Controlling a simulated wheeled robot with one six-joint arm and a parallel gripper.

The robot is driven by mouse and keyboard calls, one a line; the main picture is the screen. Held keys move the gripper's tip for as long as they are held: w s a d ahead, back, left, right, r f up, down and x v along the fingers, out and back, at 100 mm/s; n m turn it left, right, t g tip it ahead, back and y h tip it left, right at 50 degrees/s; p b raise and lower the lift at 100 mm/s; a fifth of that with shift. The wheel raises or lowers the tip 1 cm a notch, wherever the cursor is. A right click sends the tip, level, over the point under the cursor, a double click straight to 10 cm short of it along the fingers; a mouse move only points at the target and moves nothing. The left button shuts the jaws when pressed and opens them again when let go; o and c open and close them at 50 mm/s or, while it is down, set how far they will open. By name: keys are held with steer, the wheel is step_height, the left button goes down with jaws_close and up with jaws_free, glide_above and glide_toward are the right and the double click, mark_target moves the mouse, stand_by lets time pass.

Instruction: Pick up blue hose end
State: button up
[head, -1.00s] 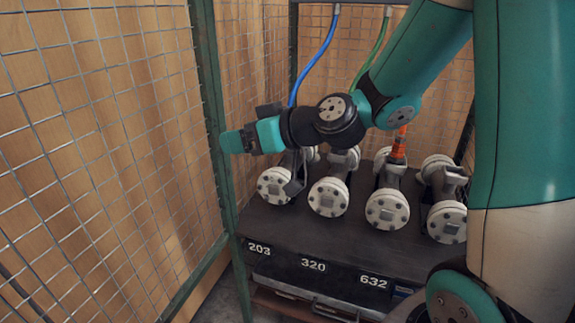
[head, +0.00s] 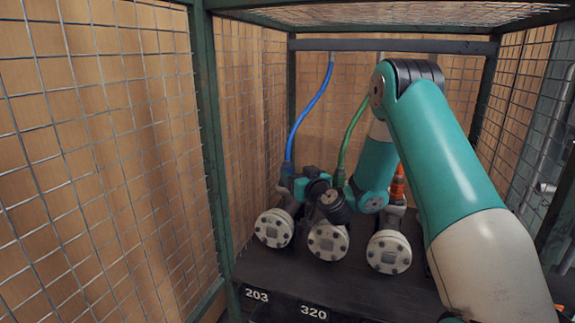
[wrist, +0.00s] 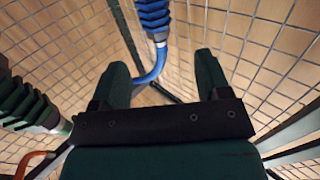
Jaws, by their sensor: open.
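The blue hose (head: 318,100) hangs from the top bar at the back. Its lower end (head: 286,170) meets the leftmost flanged pipe (head: 274,228), labelled 203. In the wrist view the ribbed blue hose end (wrist: 152,14) shows at the top, and the blue hose (wrist: 152,74) bends down behind the left finger. My gripper (wrist: 162,62) is open, with nothing held between its fingers. In the head view my gripper (head: 299,184) is low, just right of the blue hose end. Whether they touch I cannot tell.
The green hose (head: 350,135) hangs close on the right; its ribbed end (wrist: 22,105) is at left in the wrist view. An orange hose end (head: 398,184) is further right. Wire mesh panels (head: 100,150) enclose the left side. Black bench top (head: 330,278) carries the pipes.

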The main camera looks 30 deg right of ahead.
mark_target(287, 164)
steer(key=w+p, duration=0.2)
steer(key=w, duration=0.1)
steer(key=shift+w+d, duration=0.2)
steer(key=w+p, duration=0.2)
steer(key=w, duration=0.1)
steer(key=w+p, duration=0.1)
steer(key=p, duration=0.1)
steer(key=shift+w+d+r, duration=0.25)
steer(key=shift+w+d, duration=0.15)
steer(key=shift+w+f, duration=0.15)
steer(key=shift+w, duration=0.1)
steer(key=c, duration=1.2)
